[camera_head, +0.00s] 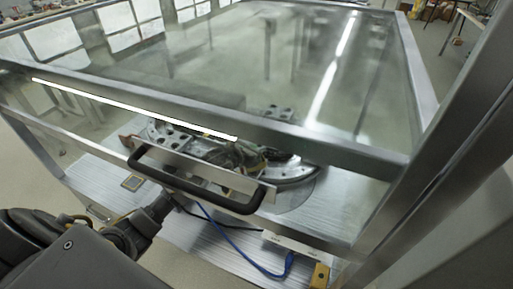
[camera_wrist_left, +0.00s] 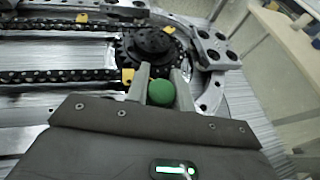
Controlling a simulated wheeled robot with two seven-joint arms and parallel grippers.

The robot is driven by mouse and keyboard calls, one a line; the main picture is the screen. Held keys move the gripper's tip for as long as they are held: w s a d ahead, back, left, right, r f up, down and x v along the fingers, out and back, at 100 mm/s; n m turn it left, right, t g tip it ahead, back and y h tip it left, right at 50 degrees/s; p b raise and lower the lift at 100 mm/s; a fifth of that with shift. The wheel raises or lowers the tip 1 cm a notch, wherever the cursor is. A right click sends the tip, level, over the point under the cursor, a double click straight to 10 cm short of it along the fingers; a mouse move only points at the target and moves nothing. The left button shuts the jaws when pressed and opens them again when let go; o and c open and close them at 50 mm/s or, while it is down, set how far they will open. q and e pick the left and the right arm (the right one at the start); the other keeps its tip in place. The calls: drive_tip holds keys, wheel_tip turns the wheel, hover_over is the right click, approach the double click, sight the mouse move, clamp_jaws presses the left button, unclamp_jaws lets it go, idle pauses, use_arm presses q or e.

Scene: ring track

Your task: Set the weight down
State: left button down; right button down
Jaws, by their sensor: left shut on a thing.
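The weight (camera_wrist_left: 161,93) shows in the left wrist view as a green rounded top between the two grey fingers. My left gripper (camera_wrist_left: 160,82) is shut on it. Its underside is hidden, so I cannot tell whether it touches the surface below. In the head view my left arm comes in at lower left and reaches under the black handle; its fingertips and the weight are hidden there. The ring track (camera_head: 290,172) shows through the glass, and its curved metal rail also shows in the left wrist view (camera_wrist_left: 212,95). My right gripper is not in view.
A glass hood with a metal frame (camera_head: 330,142) covers the track, with a black handle (camera_head: 200,182) across its front. A black disc (camera_wrist_left: 152,42) and a chain (camera_wrist_left: 55,76) lie beyond the fingers. A blue cable (camera_head: 240,248) runs along the front.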

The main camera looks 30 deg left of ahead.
use_arm(q)
drive_tip(key=c, duration=1.2)
unclamp_jaws()
drive_tip(key=shift+f, duration=0.1)
drive_tip(key=shift+r, duration=0.2)
drive_tip(key=b+v, duration=0.1)
drive_tip(key=v, duration=1.1)
